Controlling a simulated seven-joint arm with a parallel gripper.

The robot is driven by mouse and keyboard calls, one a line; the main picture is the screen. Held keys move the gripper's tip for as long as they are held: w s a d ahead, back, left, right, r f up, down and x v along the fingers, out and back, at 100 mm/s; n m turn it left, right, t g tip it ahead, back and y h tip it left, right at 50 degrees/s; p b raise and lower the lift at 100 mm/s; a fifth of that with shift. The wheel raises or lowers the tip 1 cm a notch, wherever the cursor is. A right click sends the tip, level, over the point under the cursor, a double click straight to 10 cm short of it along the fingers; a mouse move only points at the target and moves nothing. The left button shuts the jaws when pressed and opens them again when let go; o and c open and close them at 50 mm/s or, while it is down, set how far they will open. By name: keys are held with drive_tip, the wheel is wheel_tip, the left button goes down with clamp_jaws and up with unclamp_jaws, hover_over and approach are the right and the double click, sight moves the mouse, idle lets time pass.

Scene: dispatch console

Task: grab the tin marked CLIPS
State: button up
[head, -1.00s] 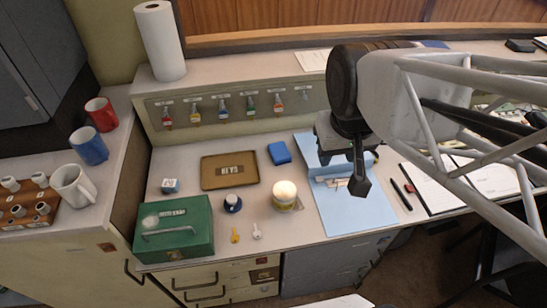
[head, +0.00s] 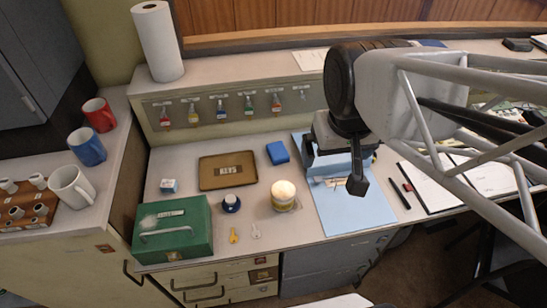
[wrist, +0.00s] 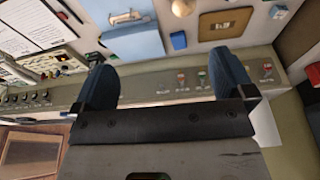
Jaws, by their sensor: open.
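A round tin-like container (head: 283,198) with a pale domed top and a yellowish band stands on the desk, left of the blue folder. Its lettering is too small to read, so I cannot confirm that it is marked CLIPS. A container at the top edge of the wrist view (wrist: 183,7) looks like the same one, partly cut off. My gripper (head: 338,172) hangs above the blue folder (head: 352,212), right of the container and apart from it. In the wrist view my gripper (wrist: 162,68) shows two dark blue fingers spread wide with nothing between them.
Two keys lie near the front edge. An open binder (head: 450,185) lies right of the folder. Key tags hang behind.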

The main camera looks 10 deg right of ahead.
drive_tip(key=w+d+f+n+g+h, duration=0.1)
drive_tip(key=w+f+n+g+h, duration=0.25)
drive_tip(key=f+n+h, duration=0.95)
drive_tip(key=w+a+f+n+t+y, duration=0.1)
drive_tip(key=w+a+f+n+t, duration=0.5)
drive_tip(key=a+f+n+t, duration=0.5)
drive_tip(key=f+n+t, duration=0.1)
drive_tip(key=n+t, duration=0.2)
drive_tip(key=n, duration=0.1)
drive_tip(key=shift+w+a+f, duration=0.15)
drive_tip(key=shift+a+f, duration=0.05)
drive_tip(key=shift+f, duration=0.05)
drive_tip(key=shift+t, duration=0.25)
